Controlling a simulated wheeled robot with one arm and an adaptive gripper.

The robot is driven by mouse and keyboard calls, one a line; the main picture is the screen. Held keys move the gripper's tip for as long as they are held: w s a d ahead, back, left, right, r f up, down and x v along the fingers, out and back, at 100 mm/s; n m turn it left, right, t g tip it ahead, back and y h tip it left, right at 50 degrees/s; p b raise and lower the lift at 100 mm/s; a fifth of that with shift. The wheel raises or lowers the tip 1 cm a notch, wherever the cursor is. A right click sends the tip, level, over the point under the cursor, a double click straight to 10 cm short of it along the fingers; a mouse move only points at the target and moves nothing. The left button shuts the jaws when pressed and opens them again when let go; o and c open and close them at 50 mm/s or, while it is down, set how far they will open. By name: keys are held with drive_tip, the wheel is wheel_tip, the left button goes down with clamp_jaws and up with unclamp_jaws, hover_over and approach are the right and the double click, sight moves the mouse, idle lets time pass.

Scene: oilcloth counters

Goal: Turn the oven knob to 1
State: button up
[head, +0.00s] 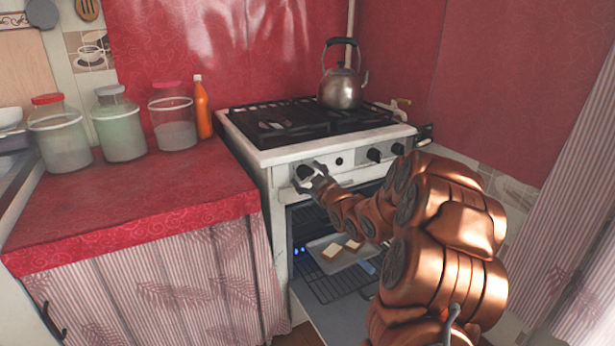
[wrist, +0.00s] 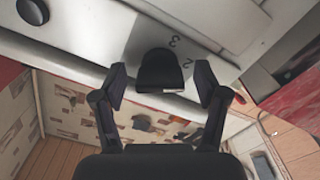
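The white oven (head: 290,155) has a front panel with several black knobs. My gripper (head: 316,184) is at the leftmost knob (head: 304,172), which it partly covers in the head view. In the wrist view the black knob (wrist: 160,72) lies between the two fingers of my gripper (wrist: 160,86). The fingers are apart, one on each side, with a visible gap to the knob. The digits 3 and 2 (wrist: 180,53) show on the panel beside it. The digit 1 is not visible.
The oven door (head: 335,318) is open below, with a tray (head: 357,259) bearing two pale slices inside. A kettle (head: 341,88) stands on the stove top. Jars (head: 120,130) and an orange bottle (head: 202,110) stand on the red counter (head: 130,205) at left.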

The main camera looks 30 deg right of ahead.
drive_tip(key=c, duration=1.1)
drive_tip(key=shift+r+m+p, duration=0.1)
drive_tip(key=shift+m+p, duration=0.2)
drive_tip(key=shift+p, duration=0.2)
drive_tip(key=shift+r+m+p, duration=0.15)
drive_tip(key=shift+m+p, duration=0.85)
drive_tip(key=shift+p, duration=0.1)
drive_tip(key=m+p, duration=0.3)
drive_tip(key=shift+m, duration=0.3)
drive_tip(key=m+p, duration=0.3)
drive_tip(key=m, duration=0.2)
drive_tip(key=shift+f, duration=0.2)
drive_tip(key=shift+m, duration=0.4)
